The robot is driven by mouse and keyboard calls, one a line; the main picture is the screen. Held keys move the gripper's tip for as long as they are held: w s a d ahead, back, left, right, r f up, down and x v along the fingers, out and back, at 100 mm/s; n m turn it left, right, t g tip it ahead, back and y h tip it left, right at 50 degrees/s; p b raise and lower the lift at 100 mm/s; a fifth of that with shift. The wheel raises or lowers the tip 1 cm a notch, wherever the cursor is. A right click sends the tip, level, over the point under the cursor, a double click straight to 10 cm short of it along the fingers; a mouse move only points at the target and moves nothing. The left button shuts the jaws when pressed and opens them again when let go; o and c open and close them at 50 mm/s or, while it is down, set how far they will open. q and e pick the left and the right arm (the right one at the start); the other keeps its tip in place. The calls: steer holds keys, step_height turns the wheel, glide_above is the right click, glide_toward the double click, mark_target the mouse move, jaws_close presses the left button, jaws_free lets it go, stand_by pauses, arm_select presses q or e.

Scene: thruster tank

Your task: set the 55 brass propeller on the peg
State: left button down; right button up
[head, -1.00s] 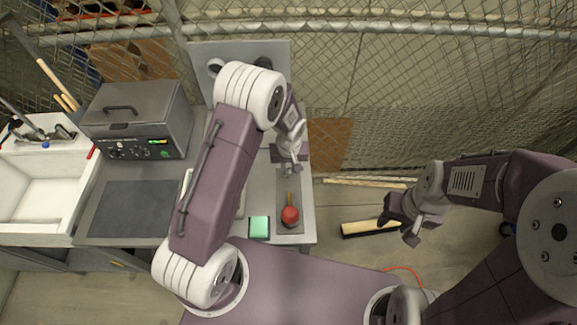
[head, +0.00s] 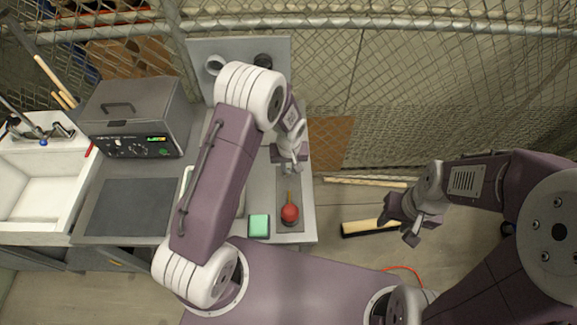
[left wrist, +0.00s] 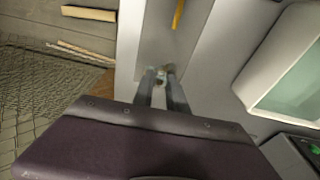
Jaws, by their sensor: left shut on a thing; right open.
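My left gripper (head: 289,167) hangs over the narrow right part of the grey counter in the head view. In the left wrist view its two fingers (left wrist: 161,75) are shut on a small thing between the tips. That thing is too small and too hidden to make out its shape or number, so I cannot tell if it is the 55 brass propeller. I cannot make out the peg in either view. My right gripper (head: 396,229) is open and empty, out to the right above the floor.
A red bulb (head: 290,213) with an orange stick and a green sponge (head: 258,226) sit at the counter's front. A grey lidded machine (head: 136,115) and a white sink (head: 40,195) stand left. A white tub (left wrist: 250,75) is partly hidden by my left arm. Wire fence stands behind.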

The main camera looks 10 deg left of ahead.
arm_select(q)
steer(key=shift+f+b, duration=0.65)
steer(key=shift+f, duration=0.05)
stand_by(0.4)
steer(key=c, duration=1.2)
jaws_free()
steer(key=shift+c, duration=0.2)
step_height(320, 180, up, 8)
steer(key=p, duration=0.6)
